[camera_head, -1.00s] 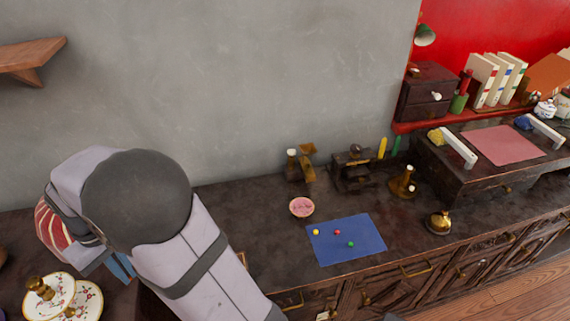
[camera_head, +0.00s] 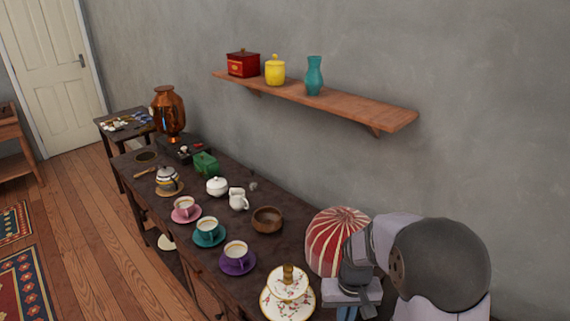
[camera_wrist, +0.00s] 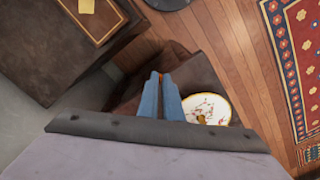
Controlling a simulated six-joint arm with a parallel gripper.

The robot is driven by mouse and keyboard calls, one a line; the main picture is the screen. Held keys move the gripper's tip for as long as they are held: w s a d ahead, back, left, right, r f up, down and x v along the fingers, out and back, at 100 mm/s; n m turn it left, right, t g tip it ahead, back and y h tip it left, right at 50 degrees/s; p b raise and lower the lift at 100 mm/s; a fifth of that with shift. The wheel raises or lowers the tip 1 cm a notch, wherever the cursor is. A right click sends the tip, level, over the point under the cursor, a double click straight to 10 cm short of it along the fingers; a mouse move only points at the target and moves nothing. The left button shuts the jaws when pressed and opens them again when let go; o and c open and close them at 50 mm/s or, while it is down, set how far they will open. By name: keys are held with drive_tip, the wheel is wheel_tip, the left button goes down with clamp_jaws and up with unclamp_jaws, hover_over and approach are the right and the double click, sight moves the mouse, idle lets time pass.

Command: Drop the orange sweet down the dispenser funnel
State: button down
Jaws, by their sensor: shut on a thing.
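My gripper (camera_wrist: 161,76) has its two blue fingers close together in the wrist view, with a small orange-red bit showing between the tips, which looks like the orange sweet (camera_wrist: 155,73). In the head view my gripper's blue fingers (camera_head: 346,313) point down at the bottom edge, and their tips are cut off. They are in front of a red and white striped dome (camera_head: 335,240) and right of a tiered floral cake stand (camera_head: 287,303). I cannot make out a dispenser funnel in either current view.
A long dark counter (camera_head: 240,190) holds a wooden bowl (camera_head: 267,219), several cups on saucers, a white jug (camera_head: 238,199) and a copper urn (camera_head: 169,110). A wall shelf (camera_head: 330,101) is above. The cake stand's plate (camera_wrist: 212,103) is close beside my fingers in the wrist view.

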idle(0.4)
drive_tip(key=s+d+f+m+b, duration=0.3)
drive_tip(key=s+d, duration=0.3)
drive_tip(key=d, duration=0.7)
drive_tip(key=s+d+f+m+b, duration=0.2)
drive_tip(key=s+d+m, duration=0.4)
drive_tip(key=d, duration=0.7)
drive_tip(key=s+d+f+m+b, duration=0.3)
drive_tip(key=s+d, duration=0.4)
drive_tip(key=d, duration=0.7)
drive_tip(key=shift+s+f+m+b, duration=0.15)
drive_tip(key=shift+f+m+b, duration=0.25)
drive_tip(key=shift+m, duration=0.5)
drive_tip(key=d+r+m, duration=0.2)
drive_tip(key=d+r, duration=0.2)
drive_tip(key=shift+s+a+f+m+p, duration=0.1)
drive_tip(key=shift+a+f+m, duration=0.2)
drive_tip(key=shift+f, duration=1.3)
drive_tip(key=shift+s+a+f+m+p, duration=0.15)
drive_tip(key=shift+f+m, duration=0.3)
drive_tip(key=shift+f, duration=1.2)
drive_tip(key=shift+a+f+m+p, duration=0.1)
drive_tip(key=shift+a+f+m, duration=0.25)
drive_tip(key=shift+f, duration=1.25)
drive_tip(key=shift+f, duration=0.2)
